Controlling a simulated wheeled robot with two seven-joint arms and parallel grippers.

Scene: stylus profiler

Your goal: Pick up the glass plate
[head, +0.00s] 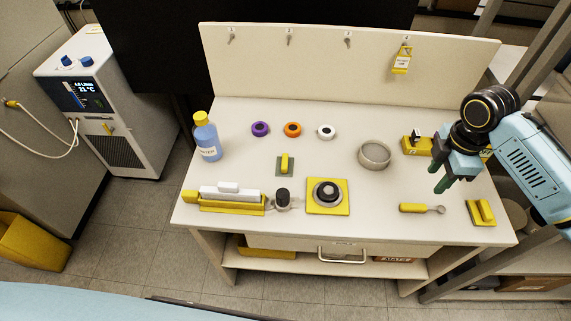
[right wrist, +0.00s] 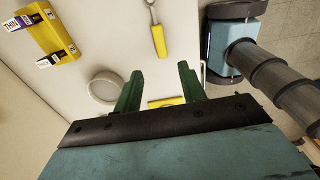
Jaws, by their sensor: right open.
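A small grey-green square plate with a raised yellow grip (head: 285,164) lies flat near the middle of the table; it looks like the glass plate, though I cannot be sure of its material. My right gripper (head: 440,182) is over the right side of the table, well to the right of this plate. Its dark green fingers are apart with nothing between them. In the right wrist view the open fingers (right wrist: 158,92) point over the tabletop, and the plate is not seen there. My left gripper is not in view.
A round grey dish (head: 374,155), yellow-handled tool (head: 412,208), yellow block (head: 481,213) and yellow box (head: 416,146) surround the right gripper. A yellow base with a dark disc (head: 328,195) stands right of the plate.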

